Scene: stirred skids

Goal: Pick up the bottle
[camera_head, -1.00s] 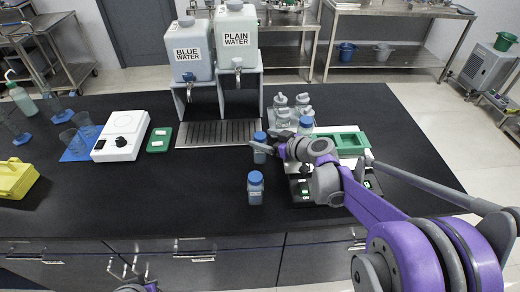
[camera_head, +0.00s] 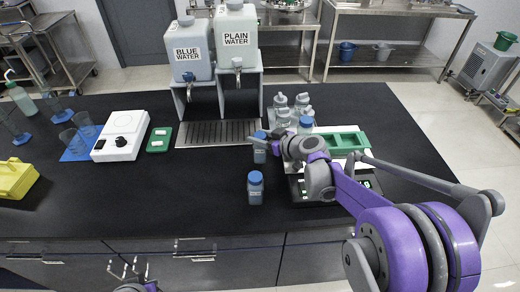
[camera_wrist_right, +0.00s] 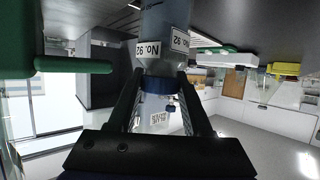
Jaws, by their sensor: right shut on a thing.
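A bottle with a blue cap (camera_head: 260,148) stands or hangs by the dispenser's right foot, at the tips of my right gripper (camera_head: 272,143). In the right wrist view the gripper (camera_wrist_right: 160,82) is shut on this bottle (camera_wrist_right: 163,35) around its blue cap and neck. Its label reads "No. 92". Whether its base touches the bench cannot be told. A second blue-capped bottle (camera_head: 255,188) stands upright nearer the front edge, apart from the gripper. My left gripper (camera_head: 128,270) is low at the front edge, its fingers apart and empty.
Two water tanks on a stand (camera_head: 220,82) are behind the held bottle. Several clear bottles (camera_head: 290,108) and a green rack (camera_head: 342,141) lie close to the right. A white device (camera_head: 120,137) is at left.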

